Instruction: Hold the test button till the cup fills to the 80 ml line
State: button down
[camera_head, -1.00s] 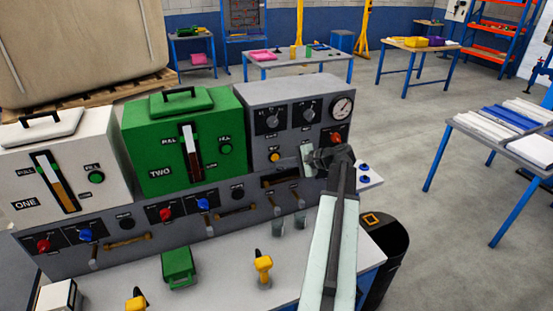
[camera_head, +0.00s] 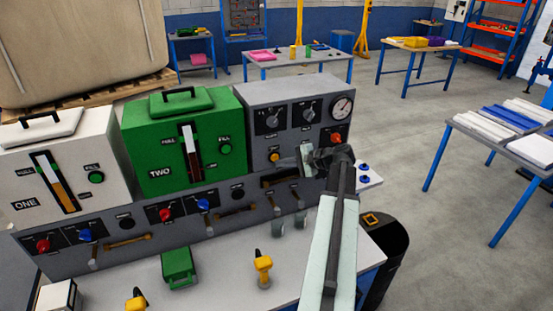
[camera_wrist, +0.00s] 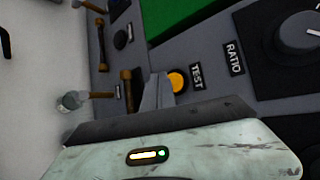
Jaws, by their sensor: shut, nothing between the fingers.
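The test button (camera_head: 274,157) is a yellow-orange round button on the grey panel. In the wrist view the button (camera_wrist: 178,81) sits beside the TEST label. My gripper (camera_head: 304,153) is shut and empty, to the right of the button in the head view. In the wrist view my gripper's tip (camera_wrist: 164,82) is close beside the button, overlapping its edge; I cannot tell whether they touch. Two small clear cups stand under the spouts, one on the left (camera_head: 277,228) and one on the right (camera_head: 300,221). One cup (camera_wrist: 70,101) also shows in the wrist view. Their levels and lines are too small to read.
A gauge (camera_head: 342,107), black knobs (camera_head: 271,120) and a red knob (camera_head: 336,139) are near my gripper on the panel. A green tank (camera_head: 182,140) stands to the left. Yellow (camera_head: 263,267) and green (camera_head: 178,264) objects are on the bench below.

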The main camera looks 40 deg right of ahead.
dwell(0.3)
jog(key=shift+w+d, duration=0.15)
jog(key=shift+w, duration=0.35)
jog(key=shift+w+d, duration=0.15)
jog(key=shift+w, duration=0.25)
dwell(6.8)
